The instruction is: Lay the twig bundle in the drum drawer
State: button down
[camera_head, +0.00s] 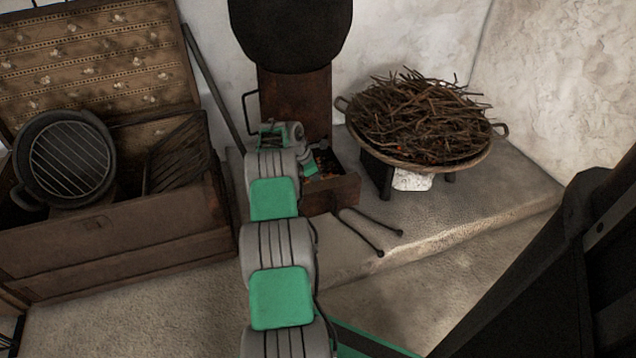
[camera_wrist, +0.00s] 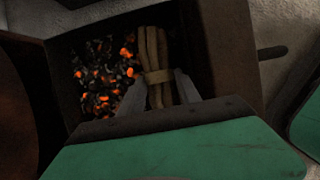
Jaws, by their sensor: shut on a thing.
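The twig bundle (camera_wrist: 153,56) is a small sheaf of tan sticks with a band around it. In the wrist view it is between the two fingers of my gripper (camera_wrist: 160,88), which is shut on it. The bundle is over or inside the open drum drawer (camera_wrist: 222,45), beside glowing orange embers (camera_wrist: 100,75); I cannot tell whether it touches the drawer floor. In the head view the pulled-out drawer (camera_head: 333,194) shows at the foot of the rusty drum (camera_head: 297,100). There my arm hides the bundle and most of my gripper.
A wide basket of loose twigs (camera_head: 420,120) stands on a dark stand on the stone ledge (camera_head: 470,215), right of the drawer. Tongs (camera_head: 365,235) lie in front of the drawer. An open wooden chest (camera_head: 120,245) with a round grill pan (camera_head: 70,160) stands at left.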

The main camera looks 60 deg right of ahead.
jog(key=shift+f, duration=0.1)
jog(key=c, duration=1.1)
grip_release()
jog(key=shift+c, duration=0.2)
